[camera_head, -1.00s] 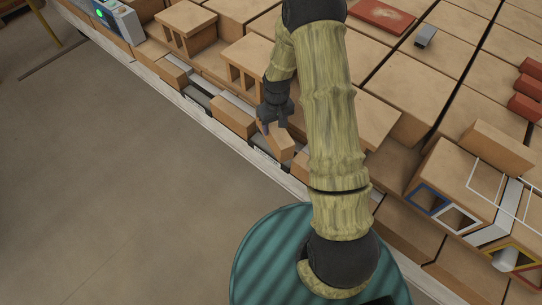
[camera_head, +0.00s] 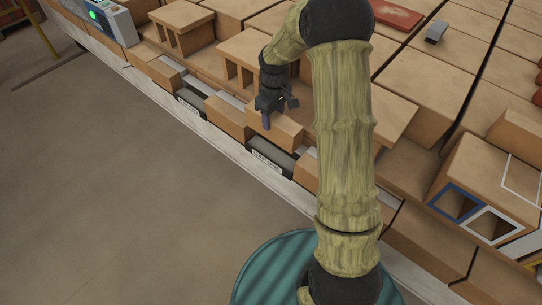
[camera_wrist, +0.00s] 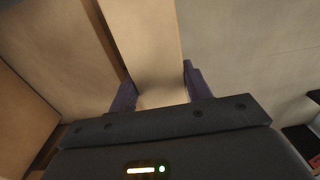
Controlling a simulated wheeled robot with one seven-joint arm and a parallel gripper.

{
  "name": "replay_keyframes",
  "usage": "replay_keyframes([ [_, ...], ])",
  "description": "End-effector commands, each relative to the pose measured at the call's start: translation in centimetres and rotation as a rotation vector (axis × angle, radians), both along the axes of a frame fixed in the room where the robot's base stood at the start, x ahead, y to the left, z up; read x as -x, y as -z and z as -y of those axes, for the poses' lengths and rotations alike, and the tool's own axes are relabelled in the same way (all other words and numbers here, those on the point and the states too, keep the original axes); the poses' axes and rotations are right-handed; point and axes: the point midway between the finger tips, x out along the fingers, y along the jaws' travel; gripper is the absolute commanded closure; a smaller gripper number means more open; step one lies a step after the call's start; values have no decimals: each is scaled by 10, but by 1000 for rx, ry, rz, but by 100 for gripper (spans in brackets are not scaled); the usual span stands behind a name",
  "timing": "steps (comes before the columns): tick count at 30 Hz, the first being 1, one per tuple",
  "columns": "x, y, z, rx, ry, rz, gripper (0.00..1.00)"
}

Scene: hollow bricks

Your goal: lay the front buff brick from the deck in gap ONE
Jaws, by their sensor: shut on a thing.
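My gripper (camera_head: 270,110) is shut on a buff brick (camera_head: 275,132), its fingers on either side of it. The held brick looks level and lined up with the front row, over or just behind a dark gap (camera_head: 270,152) with a white label (camera_head: 267,161). I cannot tell whether it touches anything below. In the wrist view the brick (camera_wrist: 147,45) runs between the two fingers. A second dark gap (camera_head: 193,98) with its own label (camera_head: 189,106) lies further up-left. The label lettering is too small to read for sure.
Front-row bricks stand beside the labelled gap, one up-left (camera_head: 228,117) and one down-right (camera_head: 307,170). A hollow block (camera_head: 245,55) stands behind my gripper. A panel with a green light (camera_head: 105,18) is at top left. Blue and white square frames (camera_head: 455,203) are at right.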

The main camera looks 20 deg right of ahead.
Motion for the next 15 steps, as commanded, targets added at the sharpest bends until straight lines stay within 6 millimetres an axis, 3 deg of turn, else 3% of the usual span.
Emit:
replay_keyframes([
  [7,0,7,0,0,1,0,100],
  [15,0,52,-1,0,-1,-1,100],
])
